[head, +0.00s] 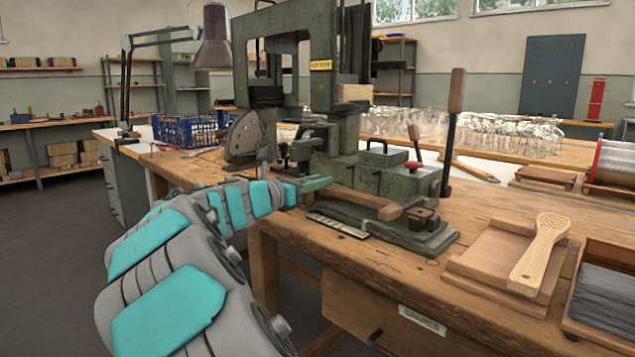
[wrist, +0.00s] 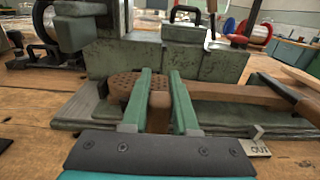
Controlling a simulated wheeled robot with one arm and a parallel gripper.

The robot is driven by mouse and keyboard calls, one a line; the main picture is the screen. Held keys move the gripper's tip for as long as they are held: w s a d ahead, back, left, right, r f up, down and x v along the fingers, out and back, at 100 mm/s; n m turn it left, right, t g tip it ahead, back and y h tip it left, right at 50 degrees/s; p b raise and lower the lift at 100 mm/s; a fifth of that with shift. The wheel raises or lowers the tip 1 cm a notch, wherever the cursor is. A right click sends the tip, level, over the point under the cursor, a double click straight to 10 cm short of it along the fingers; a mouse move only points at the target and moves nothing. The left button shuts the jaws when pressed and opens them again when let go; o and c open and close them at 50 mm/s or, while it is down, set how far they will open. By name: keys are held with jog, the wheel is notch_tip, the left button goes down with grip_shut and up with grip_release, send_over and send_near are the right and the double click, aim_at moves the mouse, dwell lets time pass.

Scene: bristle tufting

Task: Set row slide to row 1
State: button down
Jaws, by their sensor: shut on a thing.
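The green tufting machine (head: 385,178) stands on the wooden bench. My gripper (head: 318,184) reaches in low at its front left. In the wrist view my two green fingers (wrist: 160,95) are shut on a rounded brown wooden piece (wrist: 160,100). I cannot tell whether this piece is the row slide's knob or part of the brush blank. A drilled brush head (wrist: 122,87) shows just left of and behind the fingers, and a wooden handle (wrist: 235,94) runs off to the right. No row marks are readable.
A small plate reading OUT (wrist: 253,147) lies at the front right of the machine base. A tall lever (head: 453,125) with a wooden grip rises at right. A paddle-shaped blank (head: 540,252) rests on a wooden tray (head: 488,258). A dark-filled tray (head: 570,325) stands beside it.

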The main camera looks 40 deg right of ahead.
aim_at(311, 175)
jog(key=shift+w+a+r+p, duration=0.1)
jog(key=shift+w+p, duration=0.85)
jog(key=shift+w, duration=0.05)
jog(key=shift+w+a+r+p, duration=0.1)
jog(key=shift+w+p, duration=0.8)
jog(key=shift+w, duration=0.05)
jog(key=shift+w+f, duration=0.15)
jog(key=shift+w, duration=0.25)
jog(key=c, duration=0.7)
grip_release()
jog(key=a, duration=0.7)
jog(key=shift+s+a, duration=0.35)
jog(key=shift+a, duration=0.05)
jog(key=shift+f, duration=0.1)
